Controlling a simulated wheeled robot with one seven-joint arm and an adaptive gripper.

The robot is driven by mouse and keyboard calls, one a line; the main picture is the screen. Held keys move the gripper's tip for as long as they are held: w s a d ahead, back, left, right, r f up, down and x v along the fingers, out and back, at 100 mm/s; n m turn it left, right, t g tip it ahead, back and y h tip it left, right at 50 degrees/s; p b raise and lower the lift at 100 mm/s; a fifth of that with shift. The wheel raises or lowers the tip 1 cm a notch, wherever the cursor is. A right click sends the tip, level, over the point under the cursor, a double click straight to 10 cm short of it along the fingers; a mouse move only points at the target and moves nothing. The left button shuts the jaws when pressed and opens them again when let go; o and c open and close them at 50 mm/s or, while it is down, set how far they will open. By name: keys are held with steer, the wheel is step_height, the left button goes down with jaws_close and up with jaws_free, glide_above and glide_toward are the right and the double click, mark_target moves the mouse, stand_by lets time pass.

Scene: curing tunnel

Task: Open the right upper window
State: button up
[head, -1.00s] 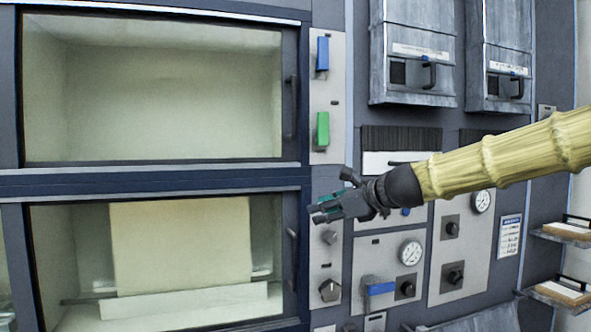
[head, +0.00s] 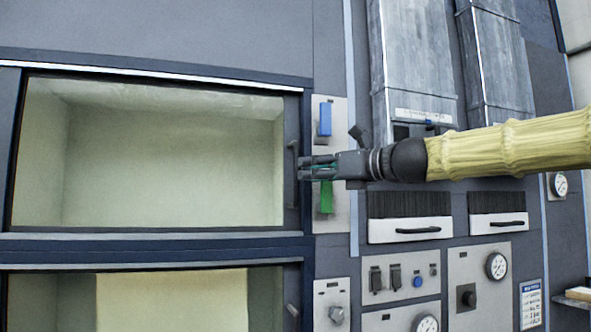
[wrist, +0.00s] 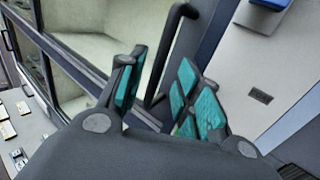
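The upper window (head: 160,165) is closed, a wide glass pane in a dark frame with a pale empty chamber behind it. Its dark upright handle (head: 291,178) is on the right side of the frame. My gripper (head: 303,167) points left, just right of the handle and level with it. In the wrist view the fingers (wrist: 160,92) are spread, with teal pads and nothing between the pads. The handle (wrist: 172,55) shows beyond the fingertips, running through the gap between them. I cannot tell whether a finger touches it.
A panel with a blue switch (head: 325,119) and a green switch (head: 326,204) stands right of the window, close to my gripper. A lower window (head: 60,300) with its own handle (head: 292,311) is below. Vents, gauges and grey ducts cover the wall to the right.

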mark_target(297, 171)
steer(key=shift+p+x, duration=0.5)
steer(key=shift+x, duration=2.1)
steer(key=shift+c, duration=0.2)
jaws_close()
